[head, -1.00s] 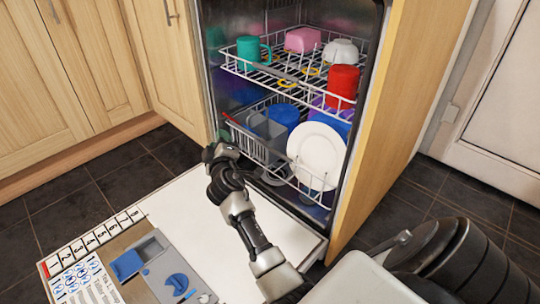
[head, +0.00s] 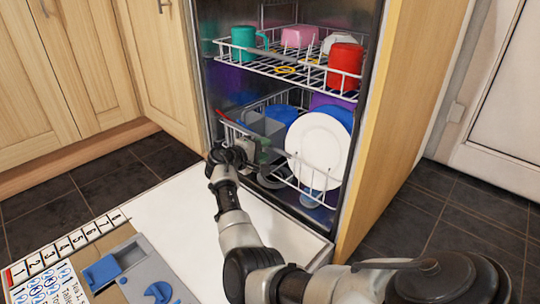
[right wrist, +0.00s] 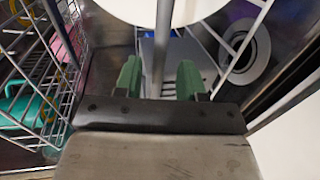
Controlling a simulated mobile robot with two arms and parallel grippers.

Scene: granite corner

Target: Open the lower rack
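The lower rack (head: 314,172) is a white wire basket inside the dishwasher, behind its lowered door. It holds a white plate (head: 318,148), a grey cutlery basket (head: 262,126) and blue dishes (head: 282,113). My right gripper (head: 262,152) is at the rack's front, left of the plate. In the right wrist view, its two green fingers (right wrist: 160,80) stand apart, with a grey bar (right wrist: 160,45) showing between them. I cannot tell if they touch the bar. My left gripper is not in view.
The upper rack (head: 290,68) above holds a green mug (head: 243,43), a pink dish (head: 299,37) and a red mug (head: 344,62). The open door (head: 165,205) lies flat below my arm. A wooden panel (head: 405,110) stands at the right.

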